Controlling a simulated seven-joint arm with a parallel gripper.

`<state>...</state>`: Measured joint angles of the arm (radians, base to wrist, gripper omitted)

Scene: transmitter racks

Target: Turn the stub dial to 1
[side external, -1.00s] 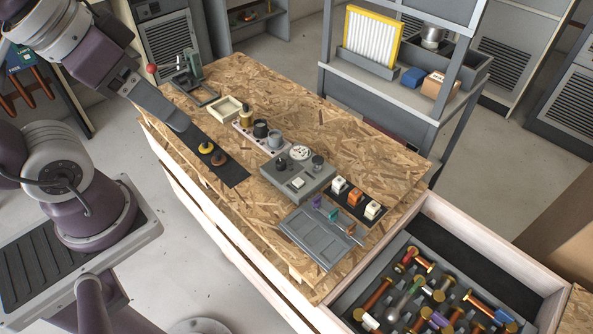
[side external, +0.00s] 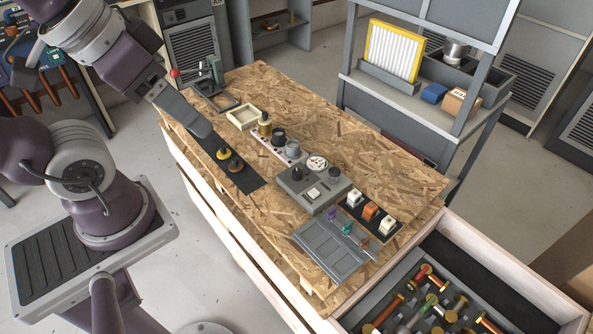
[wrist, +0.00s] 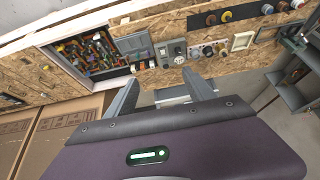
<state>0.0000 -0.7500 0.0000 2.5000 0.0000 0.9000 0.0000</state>
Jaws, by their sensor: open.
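A grey control box (side external: 313,187) stands on the wooden bench, with two dark knobs (side external: 297,174), a round white scale plate (side external: 317,162) at its back and a white square button (side external: 314,193). I cannot tell which knob is the stub dial, or read its markings. The box also shows small in the wrist view (wrist: 172,52), beyond the fingers.
A black mat (side external: 245,178) with yellow and brown knobs, a strip with pots (side external: 279,137) and a pale tray (side external: 241,116) lie left of the box. Coloured switches (side external: 370,211) and a grey panel (side external: 325,248) lie right. An open drawer (side external: 525,285) holds several spools.

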